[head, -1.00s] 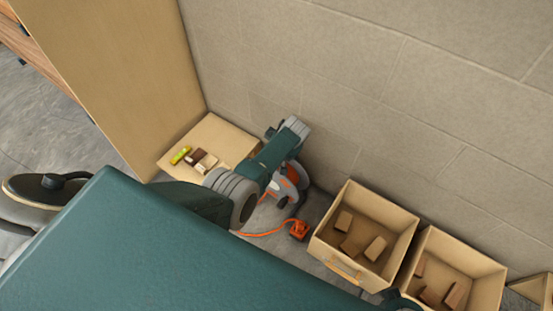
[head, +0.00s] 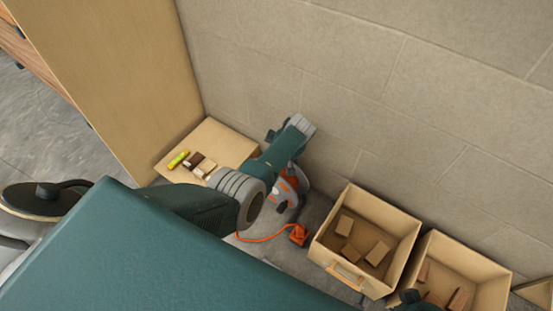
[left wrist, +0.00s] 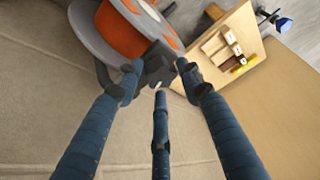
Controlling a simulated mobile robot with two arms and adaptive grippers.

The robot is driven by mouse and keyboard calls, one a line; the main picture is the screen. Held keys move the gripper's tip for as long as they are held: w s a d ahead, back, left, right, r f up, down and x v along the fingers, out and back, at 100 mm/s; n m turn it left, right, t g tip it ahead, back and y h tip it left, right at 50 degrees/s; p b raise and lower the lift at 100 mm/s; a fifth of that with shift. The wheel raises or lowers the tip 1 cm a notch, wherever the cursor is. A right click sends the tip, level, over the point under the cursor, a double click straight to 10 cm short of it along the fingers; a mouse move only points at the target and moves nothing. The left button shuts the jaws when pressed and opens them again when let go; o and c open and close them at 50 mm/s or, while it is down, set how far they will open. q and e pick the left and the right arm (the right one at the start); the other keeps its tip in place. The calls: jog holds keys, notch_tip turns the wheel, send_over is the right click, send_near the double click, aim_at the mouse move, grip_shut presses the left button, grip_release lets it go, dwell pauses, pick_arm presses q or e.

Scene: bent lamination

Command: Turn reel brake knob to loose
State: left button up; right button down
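The orange and grey cable reel (head: 290,190) stands on the floor by the wall, partly hidden behind my left arm. In the left wrist view the reel (left wrist: 125,25) fills the top left, with its grey rim around the orange middle. A dark grey knob (left wrist: 158,66) sticks out from it. My left gripper (left wrist: 158,75) has its blue fingertips around this knob, two at its sides and one just below. I cannot tell whether they press on it. In the head view my left gripper is hidden by the arm.
An orange cable (head: 262,238) runs over the floor to an orange block (head: 299,235). Two open wooden boxes (head: 328,232) with brown blocks stand to the right. A low wooden surface (head: 212,128) bears blocks and a yellow-green level (head: 178,160). The wall (head: 380,90) is close behind.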

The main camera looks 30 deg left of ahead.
pick_arm(q)
jog(key=shift+o, duration=1)
jog(key=shift+a+r, duration=0.1)
jog(key=shift+a, duration=0.25)
jog(key=shift+d, duration=0.15)
jog(key=shift+d+r, duration=0.3)
jog(key=shift+r, duration=0.05)
jog(key=v, duration=1.1)
jog(key=shift+a, duration=0.15)
jog(key=shift+s, duration=0.15)
